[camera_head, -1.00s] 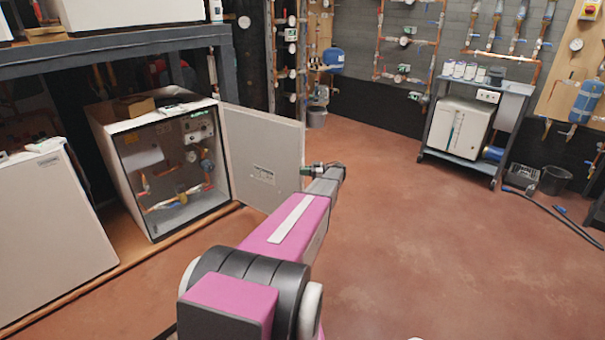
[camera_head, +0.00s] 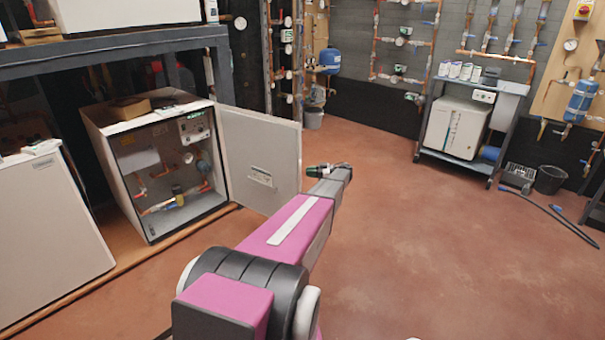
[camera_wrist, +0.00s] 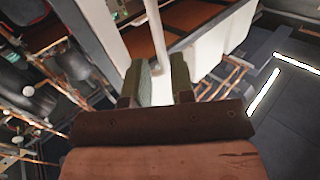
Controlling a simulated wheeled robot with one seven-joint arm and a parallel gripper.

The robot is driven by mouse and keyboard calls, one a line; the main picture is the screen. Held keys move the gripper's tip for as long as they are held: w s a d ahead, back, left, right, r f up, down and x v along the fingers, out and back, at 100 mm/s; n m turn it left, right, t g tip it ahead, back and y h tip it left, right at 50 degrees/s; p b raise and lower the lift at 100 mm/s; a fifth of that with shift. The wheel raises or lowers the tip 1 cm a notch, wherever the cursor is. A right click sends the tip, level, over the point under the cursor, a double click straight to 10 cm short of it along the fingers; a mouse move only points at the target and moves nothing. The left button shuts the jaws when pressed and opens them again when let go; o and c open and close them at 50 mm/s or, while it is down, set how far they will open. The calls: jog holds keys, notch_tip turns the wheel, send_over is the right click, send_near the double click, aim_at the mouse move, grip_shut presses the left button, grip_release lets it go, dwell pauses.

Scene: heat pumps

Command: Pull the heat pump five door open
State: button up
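The heat pump five cabinet (camera_head: 110,160) is the white box on the low shelf, its pipes and fittings exposed. Its door (camera_head: 255,160) is hinged at the cabinet's right side and stands wide open, swung out to the right. My gripper (camera_head: 318,170) is just right of the door's free edge, at about mid height. In the wrist view, the two green finger pads of my gripper (camera_wrist: 160,80) are apart, with a gap between them. A narrow white strip, seemingly the door's edge (camera_wrist: 155,35), runs down toward that gap. I see no contact with it.
Another white cabinet (camera_head: 50,215) stands at the left. A dark bench (camera_head: 110,50) is above the open cabinet. A trolley (camera_head: 462,160) with a grey unit stands at the back right, with a dark bin (camera_head: 550,180) nearby. The red floor right of my arm is clear.

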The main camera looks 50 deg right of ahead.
jog(key=shift+v, duration=2.8)
